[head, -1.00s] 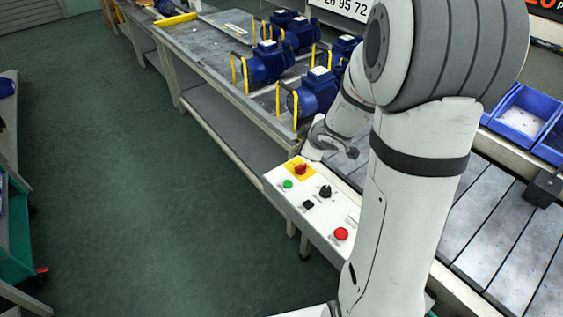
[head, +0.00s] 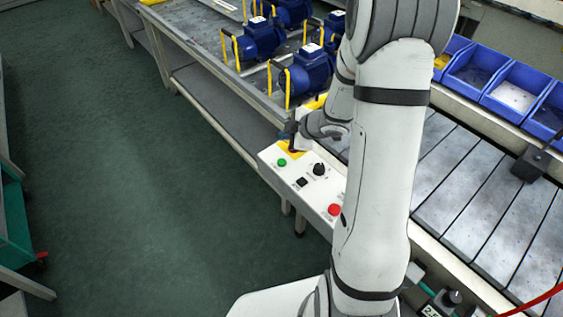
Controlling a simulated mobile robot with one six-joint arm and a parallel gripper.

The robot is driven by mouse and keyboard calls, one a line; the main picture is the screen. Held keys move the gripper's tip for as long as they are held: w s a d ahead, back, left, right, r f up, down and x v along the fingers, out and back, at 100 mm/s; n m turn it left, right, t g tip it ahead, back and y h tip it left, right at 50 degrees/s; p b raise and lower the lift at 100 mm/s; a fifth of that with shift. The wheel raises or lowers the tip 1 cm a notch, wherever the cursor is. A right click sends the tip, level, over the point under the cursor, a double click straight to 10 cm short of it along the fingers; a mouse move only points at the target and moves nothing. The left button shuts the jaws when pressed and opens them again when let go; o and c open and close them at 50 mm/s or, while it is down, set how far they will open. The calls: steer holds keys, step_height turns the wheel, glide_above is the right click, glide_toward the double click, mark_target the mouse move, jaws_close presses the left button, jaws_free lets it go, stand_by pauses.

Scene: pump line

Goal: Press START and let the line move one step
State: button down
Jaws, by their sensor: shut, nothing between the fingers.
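The white control panel (head: 270,156) stands at the near end of the pump bench. It bears a green button (head: 282,162), a black rotary knob (head: 319,169), a small black switch (head: 302,182) and a red button (head: 334,209); the labels are too small to read. A yellow plate (head: 284,147) at its far corner is partly hidden by my gripper (head: 291,137). My gripper is small and dark in the head view, shut and empty, over that far corner. It appears apart from the green button, which is in plain sight. My arm covers the panel's right edge.
Blue pumps (head: 306,74) with yellow handles stand on the bench behind the panel. The slatted conveyor (head: 455,175) runs along the right, with blue bins (head: 473,72) behind it. The green floor (head: 140,190) left of the panel is clear.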

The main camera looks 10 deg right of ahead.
steer(key=b, duration=0.7)
glide_above(285, 163)
step_height(285, 163, down, 7)
steer(key=shift+f, duration=0.1)
steer(key=shift+f+b, duration=0.45)
steer(key=shift+f, duration=0.15)
steer(key=shift+f, duration=0.1)
stand_by(0.9)
steer(key=shift+f, duration=0.3)
steer(key=shift+f+b, duration=0.45)
steer(key=shift+b, duration=0.05)
stand_by(0.6)
stand_by(0.3)
steer(key=shift+r+p, duration=0.9)
steer(key=shift+p, duration=0.1)
